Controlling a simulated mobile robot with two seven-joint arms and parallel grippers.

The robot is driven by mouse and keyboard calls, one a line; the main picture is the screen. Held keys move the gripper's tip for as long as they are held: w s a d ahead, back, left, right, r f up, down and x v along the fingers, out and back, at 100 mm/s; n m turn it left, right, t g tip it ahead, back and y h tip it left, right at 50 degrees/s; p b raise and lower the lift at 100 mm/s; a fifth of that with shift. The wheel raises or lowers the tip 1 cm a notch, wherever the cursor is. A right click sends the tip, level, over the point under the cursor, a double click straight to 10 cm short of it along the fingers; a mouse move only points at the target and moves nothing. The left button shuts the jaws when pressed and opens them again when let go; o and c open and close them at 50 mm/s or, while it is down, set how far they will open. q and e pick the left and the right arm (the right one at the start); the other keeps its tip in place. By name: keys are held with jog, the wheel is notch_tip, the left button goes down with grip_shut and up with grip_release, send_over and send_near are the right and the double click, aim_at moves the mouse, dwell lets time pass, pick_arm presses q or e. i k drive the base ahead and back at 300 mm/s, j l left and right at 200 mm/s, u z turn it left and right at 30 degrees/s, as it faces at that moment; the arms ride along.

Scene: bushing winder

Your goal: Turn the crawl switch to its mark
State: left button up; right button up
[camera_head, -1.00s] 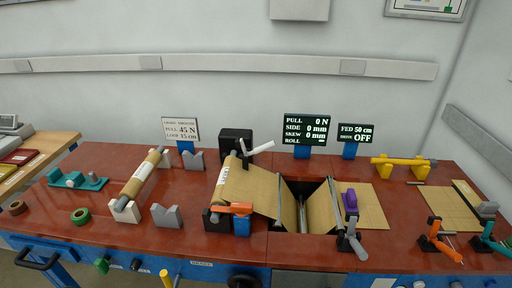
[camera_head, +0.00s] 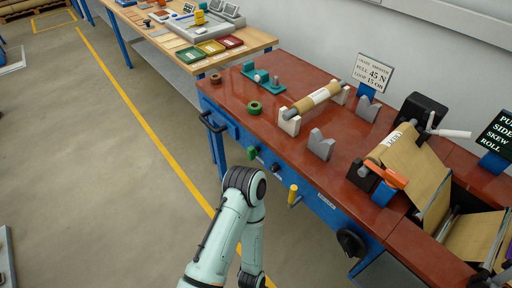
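The front panel of the winder bench carries a green knob (camera_head: 252,152), a small black knob (camera_head: 275,167) beside it, and a yellow-topped lever (camera_head: 293,195) further right. I cannot tell which of these is the crawl switch, and no mark on it is readable at this size. One of my arms rises from the bottom edge, with its bent joint in front of the panel and its lower part running back down out of the picture. No gripper fingers show in the view.
The red bench top (camera_head: 230,92) holds a paper roll (camera_head: 318,98) on white stands, a grey V-block (camera_head: 321,145) and a green tape ring (camera_head: 255,107). A black handwheel (camera_head: 351,243) and a dark side handle (camera_head: 212,122) stick out.

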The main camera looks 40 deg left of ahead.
aim_at(252, 152)
jog(key=u, duration=1.65)
